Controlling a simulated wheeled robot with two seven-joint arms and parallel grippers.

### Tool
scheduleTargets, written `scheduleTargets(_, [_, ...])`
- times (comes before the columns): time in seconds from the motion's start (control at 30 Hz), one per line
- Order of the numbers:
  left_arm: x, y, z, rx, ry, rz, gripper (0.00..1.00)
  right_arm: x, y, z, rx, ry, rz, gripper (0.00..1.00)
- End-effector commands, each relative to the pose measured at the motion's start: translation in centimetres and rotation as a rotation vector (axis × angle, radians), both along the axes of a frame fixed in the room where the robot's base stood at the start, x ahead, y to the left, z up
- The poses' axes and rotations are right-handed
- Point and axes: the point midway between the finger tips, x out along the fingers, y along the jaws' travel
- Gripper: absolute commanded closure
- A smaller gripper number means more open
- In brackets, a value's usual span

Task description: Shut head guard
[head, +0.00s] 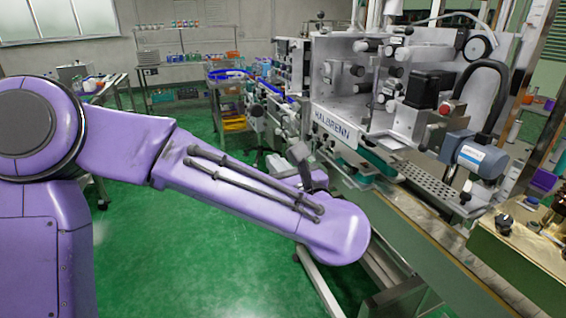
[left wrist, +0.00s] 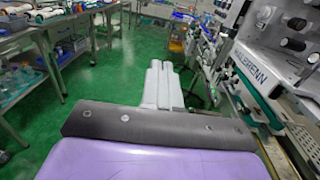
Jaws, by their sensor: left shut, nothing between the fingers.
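My right gripper is out of view.
A conveyor rail (head: 455,240) runs along the machine's front towards the lower right. A blue-grey motor (head: 472,155) sticks out above it. A wire shelf rack (head: 188,62) and carts stand behind. The green floor (head: 190,255) left of the machine is clear.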

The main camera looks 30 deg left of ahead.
Motion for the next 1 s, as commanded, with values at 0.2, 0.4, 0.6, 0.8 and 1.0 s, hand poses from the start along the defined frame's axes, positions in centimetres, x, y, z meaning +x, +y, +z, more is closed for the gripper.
scheduleTargets(0.2, [2.8, 3.8, 0.4, 0.0, 0.005, 0.002, 1.0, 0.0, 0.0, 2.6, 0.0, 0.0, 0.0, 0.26])
scheduleTargets(0.4, [4.5, 6.0, 0.2, 0.002, 0.004, 0.0, 1.0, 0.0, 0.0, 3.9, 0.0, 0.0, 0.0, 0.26])
scheduleTargets(0.6, [4.9, 6.5, -0.1, 0.005, 0.003, -0.003, 1.0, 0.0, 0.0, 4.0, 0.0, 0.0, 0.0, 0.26])
scheduleTargets(0.8, [4.9, 6.5, -0.1, 0.005, 0.003, -0.002, 1.0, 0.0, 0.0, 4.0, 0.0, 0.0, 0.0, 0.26])
scheduleTargets(1.0, [5.5, 6.7, -0.2, 0.002, 0.004, -0.026, 1.0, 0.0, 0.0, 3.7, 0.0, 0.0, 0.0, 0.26])
